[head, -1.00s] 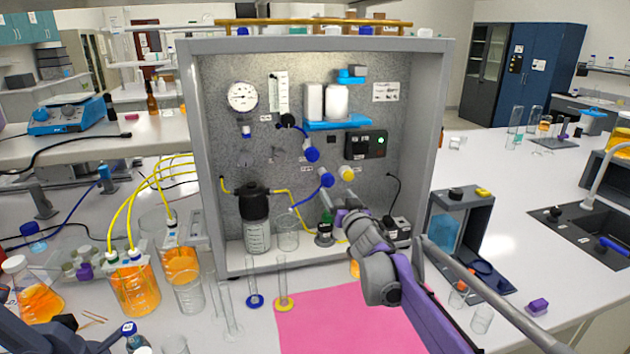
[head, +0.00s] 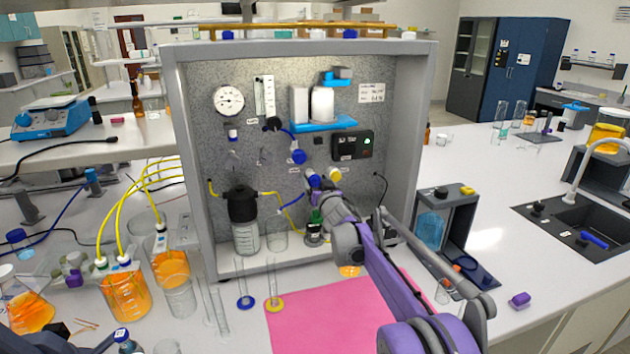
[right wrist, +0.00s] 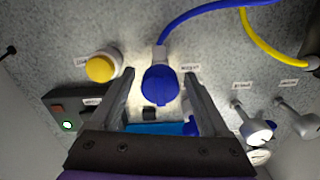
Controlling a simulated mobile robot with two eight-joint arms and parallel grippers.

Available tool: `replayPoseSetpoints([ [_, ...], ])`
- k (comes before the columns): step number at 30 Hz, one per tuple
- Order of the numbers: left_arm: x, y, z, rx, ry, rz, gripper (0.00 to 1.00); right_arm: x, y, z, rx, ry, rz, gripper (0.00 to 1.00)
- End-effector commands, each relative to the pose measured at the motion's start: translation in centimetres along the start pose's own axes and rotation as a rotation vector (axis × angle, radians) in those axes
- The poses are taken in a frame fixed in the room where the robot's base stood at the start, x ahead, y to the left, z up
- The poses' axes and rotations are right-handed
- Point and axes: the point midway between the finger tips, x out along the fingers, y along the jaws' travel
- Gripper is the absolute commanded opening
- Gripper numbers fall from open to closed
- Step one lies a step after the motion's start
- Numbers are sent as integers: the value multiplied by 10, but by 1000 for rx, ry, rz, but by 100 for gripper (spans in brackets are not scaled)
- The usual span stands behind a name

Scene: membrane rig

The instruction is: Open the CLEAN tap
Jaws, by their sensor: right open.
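The blue tap knob (right wrist: 160,85) lies between the two fingers of my right gripper (right wrist: 160,78) in the right wrist view, with a blue hose running from it. The fingers are open, with gaps on both sides of the knob. Another blue knob (head: 298,156) is above. The labels are too small to read, so I cannot tell which is CLEAN. My left gripper is out of view.
The grey rig frame (head: 417,130) surrounds the panel. A blue shelf (head: 325,124) and a black box with a green light (head: 352,146) are above the taps. A black-capped jar (head: 243,205) stands lower left. A pink mat (head: 330,320) lies in front.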

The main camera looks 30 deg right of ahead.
Motion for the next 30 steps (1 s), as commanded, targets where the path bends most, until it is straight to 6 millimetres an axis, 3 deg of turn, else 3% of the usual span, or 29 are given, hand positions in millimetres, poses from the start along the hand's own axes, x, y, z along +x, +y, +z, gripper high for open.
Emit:
replayPoseSetpoints([
  [2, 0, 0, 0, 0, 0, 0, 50, 0, 0, 0, 0, 0, 0, 76],
  [15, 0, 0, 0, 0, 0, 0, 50, 0, 0, 0, 0, 0, 0, 0],
  [30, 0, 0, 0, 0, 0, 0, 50, 0, 0, 0, -132, 0, -1, 0],
])
